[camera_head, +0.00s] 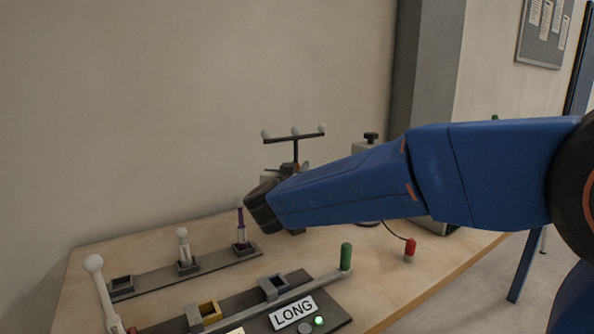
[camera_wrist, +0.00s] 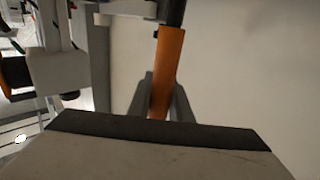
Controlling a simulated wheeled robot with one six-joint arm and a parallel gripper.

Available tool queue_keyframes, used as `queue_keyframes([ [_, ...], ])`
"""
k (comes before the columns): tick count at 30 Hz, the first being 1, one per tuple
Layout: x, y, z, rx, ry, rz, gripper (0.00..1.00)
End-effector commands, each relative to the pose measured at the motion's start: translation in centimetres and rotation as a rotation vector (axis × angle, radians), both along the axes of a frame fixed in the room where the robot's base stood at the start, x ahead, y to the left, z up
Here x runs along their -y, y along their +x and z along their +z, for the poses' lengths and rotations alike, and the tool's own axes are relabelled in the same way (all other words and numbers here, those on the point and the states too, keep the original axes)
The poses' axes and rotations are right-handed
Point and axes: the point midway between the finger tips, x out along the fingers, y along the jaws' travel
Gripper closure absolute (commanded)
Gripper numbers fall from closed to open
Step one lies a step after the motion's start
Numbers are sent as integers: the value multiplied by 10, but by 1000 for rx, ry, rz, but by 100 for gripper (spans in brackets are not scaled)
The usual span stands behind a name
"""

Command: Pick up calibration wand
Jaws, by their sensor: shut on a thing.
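The calibration wand (camera_head: 295,150) is a dark T-shaped piece with pale balls along its crossbar, and it stands upright above the far side of the table. Its orange handle (camera_wrist: 166,68) shows in the wrist view, running up into a dark shaft. My gripper (camera_wrist: 161,100) is shut on the orange handle, one grey finger on each side. In the head view my dark wrist and blue arm hide most of the fingers and the lower handle. I cannot tell whether the wand's lower end touches anything.
The wooden table (camera_head: 235,275) holds a rear rack (camera_head: 212,260) with small upright tools and a front rack with a "LONG" label (camera_head: 293,312). A green-capped post (camera_head: 346,257) and a red-capped piece (camera_head: 410,248) stand at right. A grey box (camera_head: 365,150) is behind my arm.

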Motion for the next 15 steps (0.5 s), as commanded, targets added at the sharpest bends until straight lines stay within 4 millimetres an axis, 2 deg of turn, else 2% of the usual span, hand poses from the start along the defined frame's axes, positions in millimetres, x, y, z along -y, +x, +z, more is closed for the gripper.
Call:
queue_keyframes([
  [5, 0, 0, 14, 3, 3, 0, 100],
  [15, 0, 0, 74, 3, 4, -1, 100],
])
